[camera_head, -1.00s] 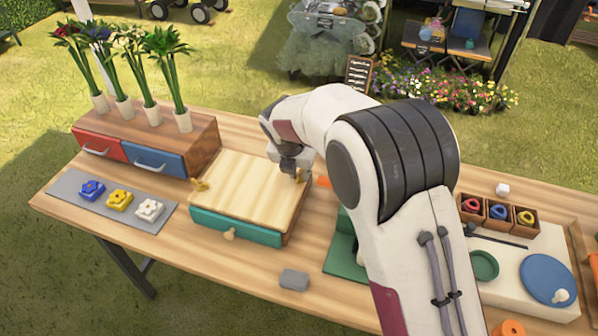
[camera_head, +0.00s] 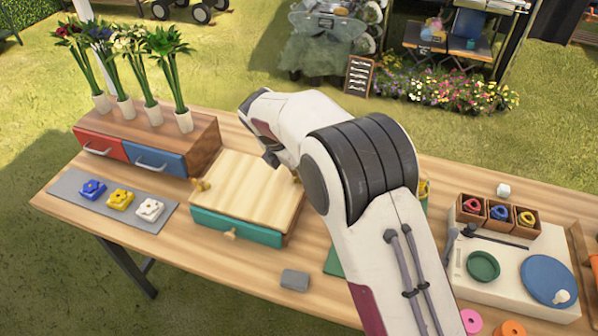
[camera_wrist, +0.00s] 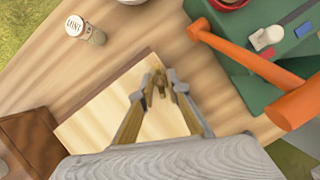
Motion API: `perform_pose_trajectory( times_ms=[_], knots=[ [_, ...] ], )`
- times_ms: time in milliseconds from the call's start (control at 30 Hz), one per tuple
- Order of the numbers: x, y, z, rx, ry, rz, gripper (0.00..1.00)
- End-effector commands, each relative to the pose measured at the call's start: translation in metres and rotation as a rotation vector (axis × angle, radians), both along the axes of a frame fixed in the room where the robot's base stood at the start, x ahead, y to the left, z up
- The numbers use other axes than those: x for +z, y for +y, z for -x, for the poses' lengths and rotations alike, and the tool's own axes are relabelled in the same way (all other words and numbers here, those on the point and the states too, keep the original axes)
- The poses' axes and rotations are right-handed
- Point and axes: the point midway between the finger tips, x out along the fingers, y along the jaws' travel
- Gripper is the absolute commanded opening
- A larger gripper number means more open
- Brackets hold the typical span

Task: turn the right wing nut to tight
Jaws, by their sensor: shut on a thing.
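The press-like box with a pale wooden lid (camera_head: 250,182) and a green drawer front (camera_head: 225,226) stands mid-table. The left brass wing nut (camera_head: 201,185) is at the lid's left edge. The right wing nut (camera_wrist: 158,79) shows in the wrist view at the lid's edge, between my gripper's fingertips (camera_wrist: 160,88), which are shut on it. In the head view the right nut is largely hidden behind my arm, and so are my fingers. How tight the nut is cannot be told.
An orange-handled tool (camera_wrist: 245,65) lies over a green case (camera_wrist: 290,50) close to the gripper. A small labelled bottle (camera_wrist: 82,28) is nearby. A drawer cabinet (camera_head: 205,150) with flower tubes stands left. A grey block (camera_head: 294,280) lies in front.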

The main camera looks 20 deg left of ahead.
Motion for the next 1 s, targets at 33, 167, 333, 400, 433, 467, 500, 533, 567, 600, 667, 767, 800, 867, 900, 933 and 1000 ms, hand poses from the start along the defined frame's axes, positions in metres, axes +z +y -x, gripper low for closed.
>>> perform_pose_trajectory(
  times_ms=[33, 167, 333, 400, 433, 467, 500, 533, 567, 600, 667, 767, 800, 867, 900, 933, 1000],
  knots=[
    [0.002, 0.0007, -0.0005, -0.011, -0.002, 0.0, 0.0],
    [0.0024, 0.0005, -0.0005, -0.029, -0.003, -0.001, 0.0],
    [0.0026, 0.0005, -0.0005, -0.033, -0.003, -0.001, 0.0],
    [0.0027, 0.0006, -0.0005, -0.032, -0.003, -0.002, 0.0],
    [0.0028, 0.0005, -0.0005, -0.032, -0.003, -0.001, 0.0],
    [0.0028, 0.0006, -0.0006, -0.032, -0.003, -0.001, 0.0],
    [0.0029, 0.0006, -0.0005, -0.032, -0.003, -0.001, 0.0],
    [0.0029, 0.0006, -0.0006, -0.032, -0.003, -0.001, 0.18],
    [0.0029, 0.0006, -0.0006, -0.032, -0.003, -0.001, 0.26],
    [0.0028, 0.0006, -0.0006, -0.032, -0.003, -0.001, 0.33],
    [0.0025, 0.0006, -0.0005, -0.032, -0.003, -0.001, 0.33],
    [0.0018, 0.0005, -0.0004, -0.031, -0.001, 0.0, 0.33],
    [0.0017, 0.0004, -0.0003, -0.031, -0.001, 0.0, 0.33],
    [0.0015, 0.0004, -0.0003, -0.031, -0.001, 0.0, 0.33],
    [0.0013, 0.0004, -0.0003, -0.031, -0.001, 0.0, 0.33],
    [0.0012, 0.0003, -0.0003, -0.031, -0.001, 0.0, 0.33],
    [0.0012, 0.0002, -0.0003, -0.028, -0.001, 0.0, 0.33]
  ],
)
